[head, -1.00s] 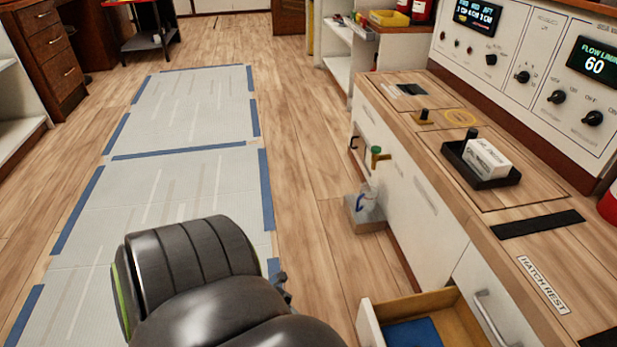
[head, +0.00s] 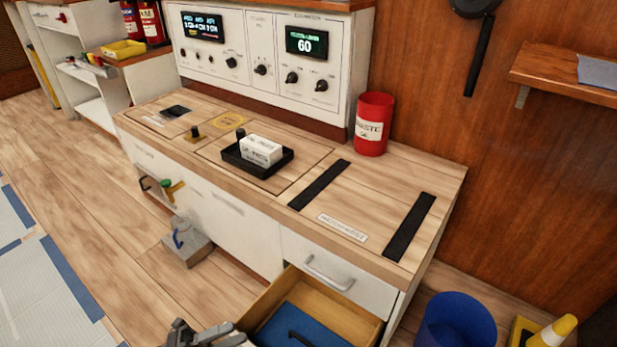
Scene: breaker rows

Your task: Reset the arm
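My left gripper (head: 208,334) shows at the bottom edge, beside the left wall of the open drawer (head: 357,323). Only its dark grey end shows, and the rest is cut off by the frame. I cannot tell whether its fingers are apart, and I see nothing held in it. My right gripper is out of view. The drawer holds a blue liner (head: 315,325) with a dark curved handle-like piece on it.
The wooden counter (head: 400,175) carries a black tray (head: 283,166) with a white box (head: 262,149), and a red waste bin (head: 373,125). A grey block (head: 186,245) sits on the floor.

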